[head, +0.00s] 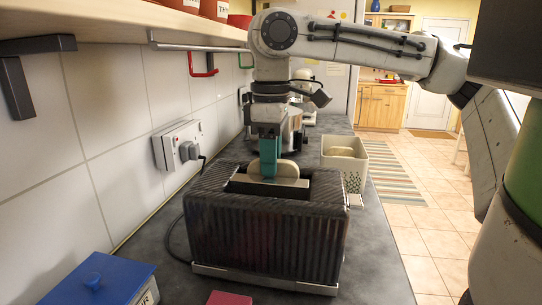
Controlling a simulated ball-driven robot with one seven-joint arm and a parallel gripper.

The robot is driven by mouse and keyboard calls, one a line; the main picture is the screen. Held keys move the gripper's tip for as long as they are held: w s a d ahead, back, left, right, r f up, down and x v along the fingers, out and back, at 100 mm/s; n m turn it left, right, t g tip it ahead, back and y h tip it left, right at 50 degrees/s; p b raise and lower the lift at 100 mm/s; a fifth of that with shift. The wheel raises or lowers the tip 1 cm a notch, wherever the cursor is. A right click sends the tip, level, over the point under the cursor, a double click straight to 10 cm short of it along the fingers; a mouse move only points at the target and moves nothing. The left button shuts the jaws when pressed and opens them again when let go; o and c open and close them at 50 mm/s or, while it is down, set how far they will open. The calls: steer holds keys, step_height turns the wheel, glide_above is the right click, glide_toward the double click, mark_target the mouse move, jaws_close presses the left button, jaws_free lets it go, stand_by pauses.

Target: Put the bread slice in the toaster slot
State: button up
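The dark ribbed toaster (265,235) stands on the counter in the middle of the head view. A pale bread slice (288,169) stands upright at its top opening, behind a light bar (265,188). The slice's rounded upper part shows, and its lower part is hidden. My gripper (269,158) points straight down over the toaster. A teal finger overlaps the front of the slice. The other finger is hidden, so I cannot tell whether the fingers are shut on it.
A white patterned bin (351,180) with pale contents stands behind the toaster at right. A blue lidded box (95,284) and a red item (229,298) are in front. The wall socket with a plug (180,145) is at left. A shelf (120,20) overhangs.

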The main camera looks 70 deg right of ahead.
steer(key=shift+o, duration=0.5)
step_height(320, 180, up, 12)
steer(key=p, duration=0.2)
steer(key=shift+r, duration=0.15)
stand_by(1.4)
